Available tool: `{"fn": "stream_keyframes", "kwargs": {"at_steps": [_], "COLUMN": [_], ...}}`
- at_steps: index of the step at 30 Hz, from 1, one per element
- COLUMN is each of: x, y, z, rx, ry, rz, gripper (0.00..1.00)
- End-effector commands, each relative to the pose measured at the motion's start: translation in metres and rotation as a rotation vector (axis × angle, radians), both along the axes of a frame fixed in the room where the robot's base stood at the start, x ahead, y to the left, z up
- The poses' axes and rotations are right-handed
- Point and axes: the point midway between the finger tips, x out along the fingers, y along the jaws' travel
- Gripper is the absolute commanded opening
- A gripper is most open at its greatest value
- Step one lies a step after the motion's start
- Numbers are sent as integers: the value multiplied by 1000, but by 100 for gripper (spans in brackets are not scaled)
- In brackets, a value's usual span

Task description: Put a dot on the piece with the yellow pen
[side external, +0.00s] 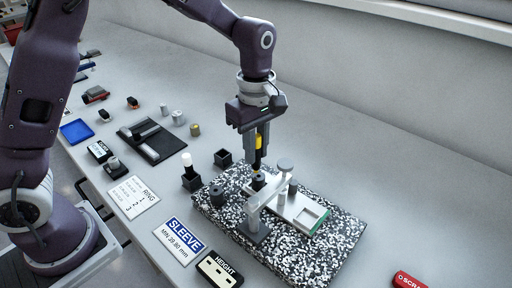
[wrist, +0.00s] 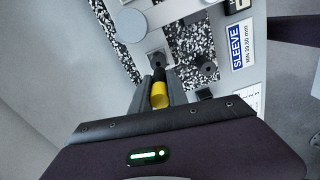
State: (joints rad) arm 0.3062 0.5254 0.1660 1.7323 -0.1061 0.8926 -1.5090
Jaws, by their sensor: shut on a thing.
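My gripper (side external: 257,150) is shut on the yellow pen (side external: 258,142). The pen is upright, with its black end pointing down. In the wrist view the pen (wrist: 159,97) lies between the two fingers. A dark round piece (side external: 259,181) sits on the pale fixture just below the pen's black end. I cannot tell whether they touch. In the wrist view the pen's end partly hides that spot. A second dark round piece (side external: 216,194), with a hole in its top, stands on the speckled slab; it also shows in the wrist view (wrist: 208,65).
The speckled slab (side external: 310,258) carries a pale fixture with a post and round-topped column (side external: 285,164). A white-topped pen (side external: 187,163) stands in a black holder, beside an empty black holder (side external: 222,157). The table's right is mostly clear.

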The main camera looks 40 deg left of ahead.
Motion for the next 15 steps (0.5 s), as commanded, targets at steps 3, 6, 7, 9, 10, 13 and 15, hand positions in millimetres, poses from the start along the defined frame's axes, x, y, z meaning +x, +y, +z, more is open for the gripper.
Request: {"fn": "stream_keyframes", "kwargs": {"at_steps": [3,6,7,9,10,13,15], "x": [0,0,0,0,0,0,0], "y": [0,0,0,0,0,0,0], "z": [-2,-3,-3,-4,-4,-6,-7], "rx": [0,0,0,0,0,0,0], "ry": [1,1,0,0,0,0,0], "rz": [0,0,0,0,0,0,0], "gripper": [0,0,0,0,0,0,0]}}
